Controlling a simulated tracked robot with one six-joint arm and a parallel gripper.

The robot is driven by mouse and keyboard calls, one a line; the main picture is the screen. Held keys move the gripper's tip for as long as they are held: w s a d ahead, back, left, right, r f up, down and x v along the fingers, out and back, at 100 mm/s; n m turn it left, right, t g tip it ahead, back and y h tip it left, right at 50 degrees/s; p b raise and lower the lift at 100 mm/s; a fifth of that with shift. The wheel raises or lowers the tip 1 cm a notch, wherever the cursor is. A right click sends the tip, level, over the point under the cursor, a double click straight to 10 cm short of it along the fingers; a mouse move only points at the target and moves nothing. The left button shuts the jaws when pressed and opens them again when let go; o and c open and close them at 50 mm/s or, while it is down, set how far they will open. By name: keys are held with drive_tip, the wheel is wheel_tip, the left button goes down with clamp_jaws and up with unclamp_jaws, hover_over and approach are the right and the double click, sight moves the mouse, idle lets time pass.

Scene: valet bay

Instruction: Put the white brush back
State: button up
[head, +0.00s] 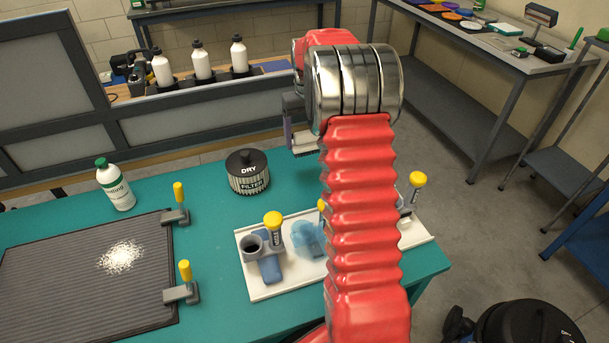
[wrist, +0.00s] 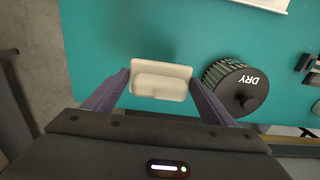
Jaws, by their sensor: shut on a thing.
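My gripper (wrist: 159,84) is shut on the white brush (wrist: 162,73), a pale block with a raised grip part, held between the two purple fingers above the teal table. The brush's bristles are hidden in the wrist view. In the head view my gripper (head: 300,138) is at the table's far edge, right of the black filter canister, partly behind my red arm. A white tray (head: 287,285) on the table holds blue-grey fittings (head: 268,268) with yellow-topped clamps, and a translucent blue shape (head: 307,240). My arm hides the tray's middle.
The DRY filter canister (head: 248,173) stands beside my gripper; it also shows in the wrist view (wrist: 236,88). The table between canister and mat is clear.

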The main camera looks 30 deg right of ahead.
sight(306, 149)
drive_tip(key=shift+f, duration=2.45)
drive_tip(key=shift+f, duration=0.1)
drive_tip(key=shift+f, duration=2.4)
drive_tip(key=o, duration=1.1)
drive_tip(key=shift+f, duration=0.1)
